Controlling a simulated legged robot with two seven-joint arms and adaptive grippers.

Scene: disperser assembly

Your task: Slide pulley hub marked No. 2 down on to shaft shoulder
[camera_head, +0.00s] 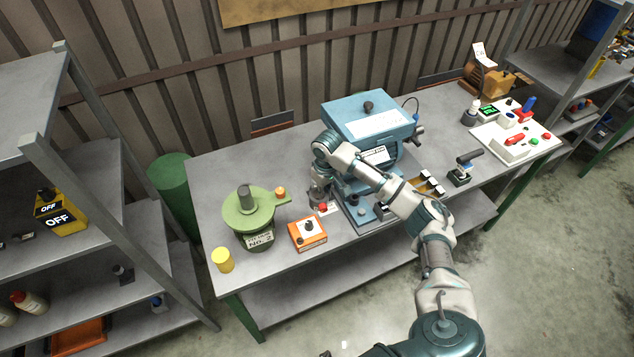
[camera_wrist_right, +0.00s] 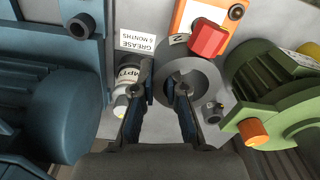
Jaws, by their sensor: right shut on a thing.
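The pulley hub (camera_wrist_right: 208,76) is a thick grey ring with a small tag marked "2" at its far edge in the right wrist view. My right gripper (camera_wrist_right: 160,86) is shut on the hub's side, with one fingertip at the outer wall and the other near the bore. In the head view my right gripper (camera_head: 318,188) is low over the bench between the blue machine (camera_head: 366,122) and the green unit (camera_head: 249,212) marked No. 2. The fingers partly hide the bore, so I cannot tell how the hub sits on the shaft. My left gripper is not in view.
An orange box (camera_head: 308,233) and a red block (camera_wrist_right: 208,38) stand close to the hub. A small white-bodied fitting (camera_wrist_right: 122,103) is beside the left finger, under a grease label. A yellow cylinder (camera_head: 222,260) stands at the bench's left front corner.

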